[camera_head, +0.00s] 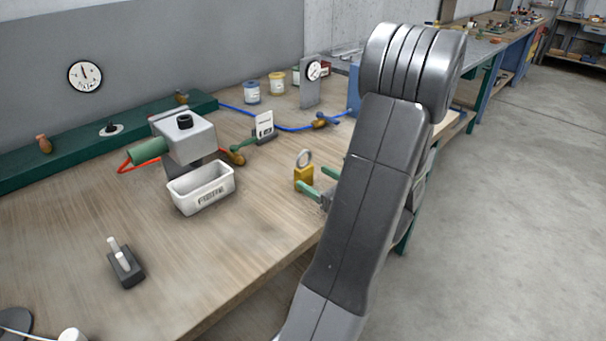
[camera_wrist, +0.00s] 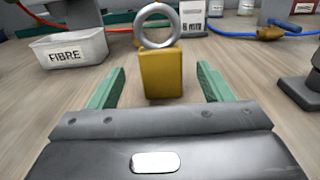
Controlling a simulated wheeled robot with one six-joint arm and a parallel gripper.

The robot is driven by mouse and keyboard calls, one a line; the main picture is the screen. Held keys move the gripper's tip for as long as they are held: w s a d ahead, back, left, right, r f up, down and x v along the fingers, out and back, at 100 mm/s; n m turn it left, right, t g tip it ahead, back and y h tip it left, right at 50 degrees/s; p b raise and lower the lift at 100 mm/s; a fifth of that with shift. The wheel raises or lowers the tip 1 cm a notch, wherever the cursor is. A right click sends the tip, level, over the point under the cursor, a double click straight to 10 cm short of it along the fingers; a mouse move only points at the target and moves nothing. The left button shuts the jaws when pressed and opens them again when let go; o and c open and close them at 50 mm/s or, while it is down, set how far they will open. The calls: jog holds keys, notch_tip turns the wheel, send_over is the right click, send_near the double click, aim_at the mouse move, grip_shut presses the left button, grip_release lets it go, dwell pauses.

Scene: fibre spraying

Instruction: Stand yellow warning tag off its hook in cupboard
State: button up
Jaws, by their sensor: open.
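The yellow tag (camera_head: 304,176) is a small yellow block with a grey metal ring on top. It stands upright on the wooden bench, near the right edge. In the wrist view the yellow tag (camera_wrist: 161,73) is centred just ahead of my gripper (camera_wrist: 160,88). The green fingers are open, one on each side of the tag's line, with a gap to the tag on both sides. In the head view my gripper (camera_head: 318,180) is at the bench edge, partly hidden by my arm. No hook or cupboard can be made out clearly.
A white tub marked FIBRE (camera_head: 203,189) stands left of the tag, also in the wrist view (camera_wrist: 70,47). A grey box device (camera_head: 186,137) is behind it. A dark block with white pegs (camera_head: 125,266) stands front left. Bench between is clear.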

aim_at(299, 168)
jog(key=shift+x, duration=0.8)
jog(key=shift+p+x, duration=0.4)
jog(key=shift+x, duration=2.3)
jog(key=c, duration=1.2)
